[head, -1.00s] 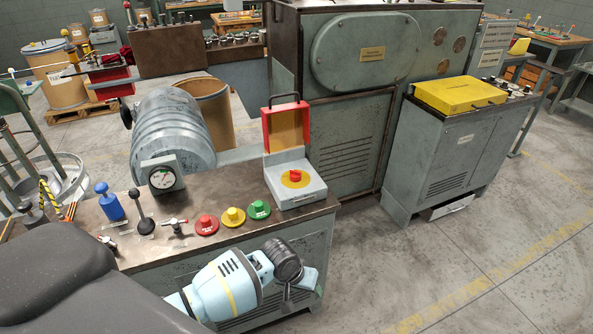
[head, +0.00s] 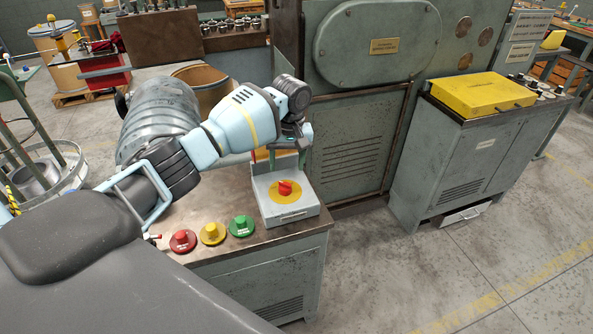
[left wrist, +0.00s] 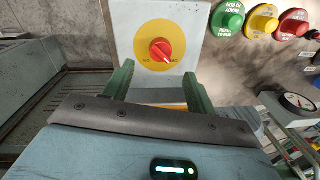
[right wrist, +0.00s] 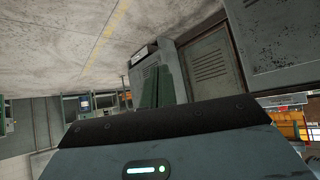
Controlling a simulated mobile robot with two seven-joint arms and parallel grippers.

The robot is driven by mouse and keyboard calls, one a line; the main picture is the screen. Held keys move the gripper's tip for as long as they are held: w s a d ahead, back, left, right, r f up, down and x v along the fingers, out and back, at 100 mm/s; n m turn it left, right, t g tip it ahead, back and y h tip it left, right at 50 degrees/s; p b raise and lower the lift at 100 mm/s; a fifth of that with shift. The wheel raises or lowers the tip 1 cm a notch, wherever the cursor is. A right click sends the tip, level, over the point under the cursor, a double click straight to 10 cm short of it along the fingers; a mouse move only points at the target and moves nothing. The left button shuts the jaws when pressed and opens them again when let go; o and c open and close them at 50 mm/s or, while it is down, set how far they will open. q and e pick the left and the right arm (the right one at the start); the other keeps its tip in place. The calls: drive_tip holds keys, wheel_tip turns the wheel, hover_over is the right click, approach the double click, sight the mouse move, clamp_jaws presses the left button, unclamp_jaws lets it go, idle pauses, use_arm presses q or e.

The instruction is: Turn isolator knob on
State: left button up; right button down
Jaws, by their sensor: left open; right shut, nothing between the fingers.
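Red (head: 183,240), yellow (head: 212,233) and green (head: 241,226) push buttons stand left of the box on the bench. A gauge (left wrist: 297,102) shows in the left wrist view. The large grey machine (head: 365,140) rises close behind. Open floor lies to the right.

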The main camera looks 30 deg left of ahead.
sight(285, 183)
use_arm(q)
drive_tip(key=shift+w, duration=0.2)
drive_tip(key=shift+s, duration=0.15)
drive_tip(key=shift+s+a+f, duration=0.1)
drive_tip(key=shift+s+f, duration=0.1)
drive_tip(key=shift+f, duration=0.05)
wheel_tip(285, 183, down, 7)
drive_tip(key=shift+a+f+b, duration=0.1)
drive_tip(key=shift+a+b, duration=0.05)
drive_tip(key=shift+b, duration=0.25)
use_arm(e)
drive_tip(key=shift+s+f+g, duration=0.15)
drive_tip(key=shift+s+f, duration=0.25)
drive_tip(key=shift+s, duration=0.2)
drive_tip(key=shift+s+f+g, duration=0.15)
drive_tip(key=shift+s+f, duration=0.25)
drive_tip(key=shift+s, duration=0.15)
use_arm(q)
drive_tip(key=shift+c, duration=0.5)
use_arm(e)
drive_tip(key=shift+a, duration=0.1)
use_arm(q)
drive_tip(key=c, duration=0.9)
use_arm(e)
drive_tip(key=shift+w, duration=0.1)
